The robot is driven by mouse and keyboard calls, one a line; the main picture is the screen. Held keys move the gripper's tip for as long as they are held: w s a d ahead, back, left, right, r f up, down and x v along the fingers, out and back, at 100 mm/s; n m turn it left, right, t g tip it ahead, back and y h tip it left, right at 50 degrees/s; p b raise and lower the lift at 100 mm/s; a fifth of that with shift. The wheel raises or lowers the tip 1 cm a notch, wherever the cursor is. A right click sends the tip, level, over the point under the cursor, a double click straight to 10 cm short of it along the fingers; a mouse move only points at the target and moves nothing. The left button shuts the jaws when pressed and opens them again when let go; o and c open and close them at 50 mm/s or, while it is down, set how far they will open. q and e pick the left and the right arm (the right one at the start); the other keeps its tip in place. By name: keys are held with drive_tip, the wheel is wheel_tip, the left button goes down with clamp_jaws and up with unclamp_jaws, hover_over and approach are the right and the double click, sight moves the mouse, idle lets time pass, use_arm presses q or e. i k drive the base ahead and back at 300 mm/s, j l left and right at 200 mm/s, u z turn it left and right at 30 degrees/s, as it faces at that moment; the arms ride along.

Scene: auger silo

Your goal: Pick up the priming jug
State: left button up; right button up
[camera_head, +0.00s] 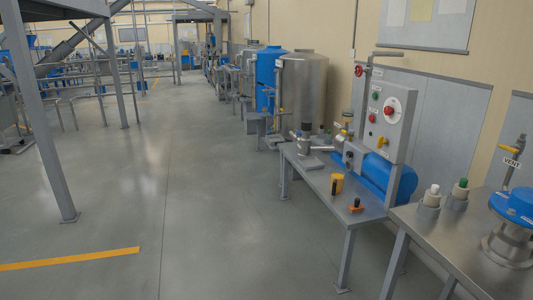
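Neither of my grippers is in view, and nothing is seen touching the vessel.
Behind are a blue pump (384,178) and a grey control panel (389,113). A steel table (425,237) stands at right. The floor (215,190) left of the bench is clear.

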sight(338, 178)
drive_tip(key=i+j+z, duration=0.15)
drive_tip(key=i, duration=1.35)
drive_tip(key=i+z, duration=0.45)
drive_tip(key=i+j+z, duration=0.25)
drive_tip(key=i+z, duration=0.2)
drive_tip(key=i, duration=0.15)
drive_tip(key=i+j+z, duration=0.9)
